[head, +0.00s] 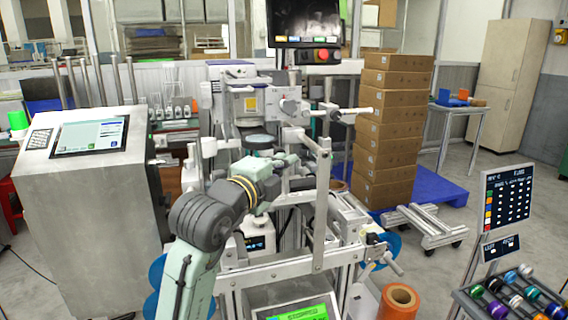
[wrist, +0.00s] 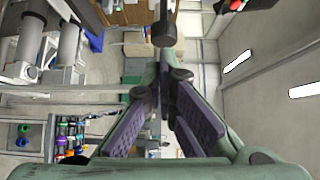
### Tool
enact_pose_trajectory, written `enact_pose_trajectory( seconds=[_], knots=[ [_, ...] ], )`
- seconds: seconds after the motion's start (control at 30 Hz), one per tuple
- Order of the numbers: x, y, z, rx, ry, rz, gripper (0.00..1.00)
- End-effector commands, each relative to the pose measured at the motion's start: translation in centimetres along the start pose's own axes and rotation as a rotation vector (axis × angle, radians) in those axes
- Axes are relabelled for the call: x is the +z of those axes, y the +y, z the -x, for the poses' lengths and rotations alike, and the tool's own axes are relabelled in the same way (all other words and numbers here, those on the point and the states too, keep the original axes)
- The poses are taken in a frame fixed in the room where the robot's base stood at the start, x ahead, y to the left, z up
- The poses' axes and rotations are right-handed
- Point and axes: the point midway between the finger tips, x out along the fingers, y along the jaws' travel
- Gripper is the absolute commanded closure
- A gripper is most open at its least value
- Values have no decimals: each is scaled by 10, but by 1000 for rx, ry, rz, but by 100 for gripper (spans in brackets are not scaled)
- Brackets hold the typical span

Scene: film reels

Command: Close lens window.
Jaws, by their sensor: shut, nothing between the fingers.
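My gripper (wrist: 161,85) shows in the wrist view, with its purple-padded fingers drawn together at the tips and nothing between them. In the head view my arm reaches up to the machine in the middle; my fingertips are hard to make out there. The machine's grey and white housing (head: 242,103) stands behind my arm, with a dark round disc (head: 258,141) below it. I cannot tell for sure which part is the lens window, or how it stands. A dark round knob on a rod (wrist: 164,35) appears beyond my fingertips in the wrist view, apparently apart from them.
A metal console with a screen (head: 90,136) stands at left. Stacked cardboard boxes (head: 391,130) stand on a blue pallet (head: 440,191) at right. A pale handle (head: 365,110) juts right from the machine. A rack of coloured reels (head: 515,292) is front right. The right-hand floor has free room.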

Motion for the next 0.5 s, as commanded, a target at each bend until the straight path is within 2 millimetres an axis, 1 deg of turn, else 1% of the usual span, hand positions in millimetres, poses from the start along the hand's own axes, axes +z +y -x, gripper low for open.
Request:
enact_pose_trajectory(
  seconds=[0.4, 0.5],
  knots=[
    [3, 1, -3, 0, 0, 0, 100],
    [6, 1, -6, 0, 0, 1, 100]
  ],
)
